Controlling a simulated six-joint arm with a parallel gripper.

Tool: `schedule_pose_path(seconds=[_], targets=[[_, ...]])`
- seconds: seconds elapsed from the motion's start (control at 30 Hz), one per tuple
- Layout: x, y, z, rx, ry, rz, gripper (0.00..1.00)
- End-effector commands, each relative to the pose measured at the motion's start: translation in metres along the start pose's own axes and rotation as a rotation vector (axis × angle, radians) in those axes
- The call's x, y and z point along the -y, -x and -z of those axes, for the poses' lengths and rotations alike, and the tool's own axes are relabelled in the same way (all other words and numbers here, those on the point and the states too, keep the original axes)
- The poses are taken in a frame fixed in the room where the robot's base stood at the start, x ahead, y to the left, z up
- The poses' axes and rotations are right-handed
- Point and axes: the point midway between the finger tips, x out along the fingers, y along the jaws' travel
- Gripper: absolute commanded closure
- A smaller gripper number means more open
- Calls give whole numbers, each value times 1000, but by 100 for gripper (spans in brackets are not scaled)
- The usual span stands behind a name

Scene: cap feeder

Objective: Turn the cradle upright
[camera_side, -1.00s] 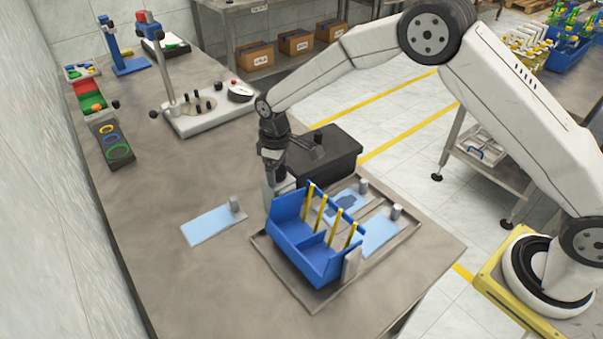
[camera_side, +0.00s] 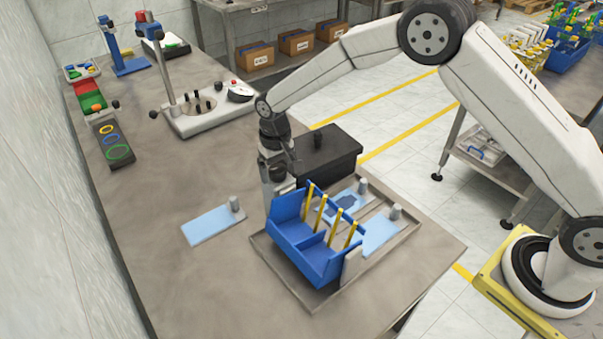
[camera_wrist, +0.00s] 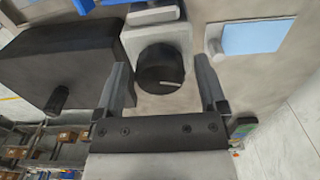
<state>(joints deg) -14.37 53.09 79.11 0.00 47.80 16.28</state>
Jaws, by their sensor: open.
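The blue cradle (camera_side: 290,234) with yellow strips (camera_side: 330,231) sits in a frame (camera_side: 312,301) on the bench, its open side facing up and toward the right at a tilt. Its exact angle is hard to tell. A black round knob (camera_wrist: 160,70) with a pale line mark is at the cradle's end, by a grey block (camera_wrist: 157,28). My gripper (camera_side: 273,205) is at the far-left end of the cradle. In the wrist view my gripper (camera_wrist: 163,72) is open, one finger on each side of the knob, with gaps visible. In the side view the knob is hidden.
A black box (camera_side: 328,158) stands close behind my gripper; it also shows in the wrist view (camera_wrist: 72,62). A light-blue plate (camera_side: 212,224) with a grey peg lies left of the frame. A dial stand (camera_side: 205,108) is farther back. The left front bench is clear.

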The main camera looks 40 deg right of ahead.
Motion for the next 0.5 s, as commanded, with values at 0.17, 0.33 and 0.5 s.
schedule_pose_path(seconds=[0.17,0.33,0.5], targets=[[0,0,0,0,0,0,9],[0,0,0,0,2,0,63],[0,0,0,0,3,0,97]])
